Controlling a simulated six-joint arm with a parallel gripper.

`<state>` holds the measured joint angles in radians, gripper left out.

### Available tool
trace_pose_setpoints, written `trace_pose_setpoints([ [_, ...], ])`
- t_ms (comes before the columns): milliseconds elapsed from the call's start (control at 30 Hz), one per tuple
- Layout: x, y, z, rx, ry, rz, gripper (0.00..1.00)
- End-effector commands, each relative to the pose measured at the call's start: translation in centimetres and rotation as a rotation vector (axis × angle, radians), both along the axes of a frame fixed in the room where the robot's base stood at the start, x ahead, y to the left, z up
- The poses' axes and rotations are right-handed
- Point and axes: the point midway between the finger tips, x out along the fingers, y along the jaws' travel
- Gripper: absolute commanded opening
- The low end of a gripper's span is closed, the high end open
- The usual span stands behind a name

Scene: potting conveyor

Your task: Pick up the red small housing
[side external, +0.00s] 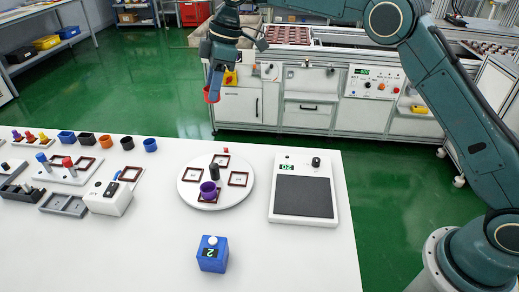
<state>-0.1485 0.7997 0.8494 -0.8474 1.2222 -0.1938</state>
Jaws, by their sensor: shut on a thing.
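My gripper (214,84) is raised high at the upper middle of the side external view, beyond the back edge of the white table in the picture. It is shut on the red small housing (211,96), a small red cup-like piece that shows at the fingertips. The fingers hide part of the housing. The housing is well clear of the table top.
A round white plate (187,188) carries square brown-framed spots, a purple cup (208,190) and a black piece (214,171). A scale (304,216) stands right, a blue button box (212,254) in front. Small cups and fixtures fill the table's left.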

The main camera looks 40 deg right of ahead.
Motion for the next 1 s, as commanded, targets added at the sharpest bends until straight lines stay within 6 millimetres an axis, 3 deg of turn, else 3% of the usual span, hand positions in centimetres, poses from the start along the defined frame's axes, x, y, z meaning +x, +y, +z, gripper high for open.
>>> trace_pose_setpoints([
  [1000, -0.46, -0.31, 0.68, 0.001, 0.001, -0.002, 0.13],
])
